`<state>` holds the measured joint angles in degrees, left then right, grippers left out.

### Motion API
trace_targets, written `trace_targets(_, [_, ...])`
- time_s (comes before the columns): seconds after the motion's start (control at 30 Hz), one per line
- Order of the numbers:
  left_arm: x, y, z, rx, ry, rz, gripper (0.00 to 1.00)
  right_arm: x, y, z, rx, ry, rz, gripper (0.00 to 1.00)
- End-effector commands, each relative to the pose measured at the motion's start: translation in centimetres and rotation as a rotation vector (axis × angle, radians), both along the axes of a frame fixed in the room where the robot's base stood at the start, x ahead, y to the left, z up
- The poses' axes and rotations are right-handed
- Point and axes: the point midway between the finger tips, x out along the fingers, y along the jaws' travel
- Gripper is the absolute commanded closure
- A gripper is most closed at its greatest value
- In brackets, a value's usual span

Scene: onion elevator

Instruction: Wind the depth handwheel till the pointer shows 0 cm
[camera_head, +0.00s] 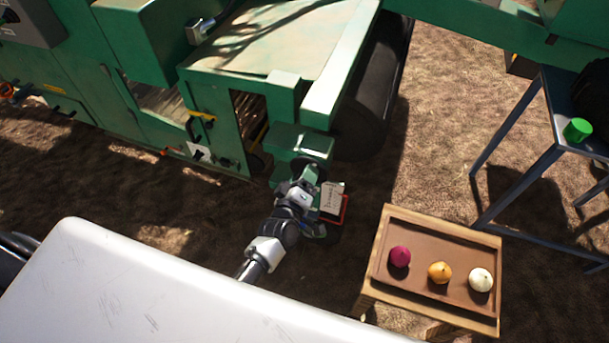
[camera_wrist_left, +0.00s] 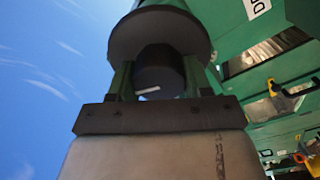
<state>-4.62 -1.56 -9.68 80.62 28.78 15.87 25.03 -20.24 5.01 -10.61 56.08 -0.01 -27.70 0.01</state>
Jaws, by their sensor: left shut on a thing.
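My left gripper (camera_head: 308,178) is at the green box on the near corner of the green machine (camera_head: 285,137). In the left wrist view, my left gripper (camera_wrist_left: 157,82) has its two fingers on either side of a dark round knob (camera_wrist_left: 158,66), shut on it. Behind the knob is the dark round disc of the handwheel (camera_wrist_left: 135,38). The handwheel is mostly hidden by my gripper in the head view. I cannot make out the depth pointer or its reading in either view. My right gripper is not in view.
A white card (camera_head: 332,196) with writing and a red-edged board sit just right of my gripper. A wooden crate (camera_head: 440,221) with three onions stands at lower right. A blue-grey table (camera_head: 550,155) holds a green cylinder (camera_head: 577,130). Bare soil lies between.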

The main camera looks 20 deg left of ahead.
Motion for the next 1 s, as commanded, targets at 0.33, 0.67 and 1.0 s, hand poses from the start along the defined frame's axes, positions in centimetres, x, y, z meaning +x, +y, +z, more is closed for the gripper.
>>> trace_targets(0.33, [0.0, 0.1, -0.3, -0.237, 0.009, 0.0, 0.74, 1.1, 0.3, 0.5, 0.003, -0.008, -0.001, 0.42])
trace_targets(0.67, [0.0, 0.1, -0.3, -0.335, 0.014, 0.0, 0.74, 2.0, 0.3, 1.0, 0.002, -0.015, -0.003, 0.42])
trace_targets(1.0, [-0.1, 0.1, -0.3, -0.347, 0.014, 0.0, 0.74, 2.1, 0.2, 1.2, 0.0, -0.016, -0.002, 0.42])
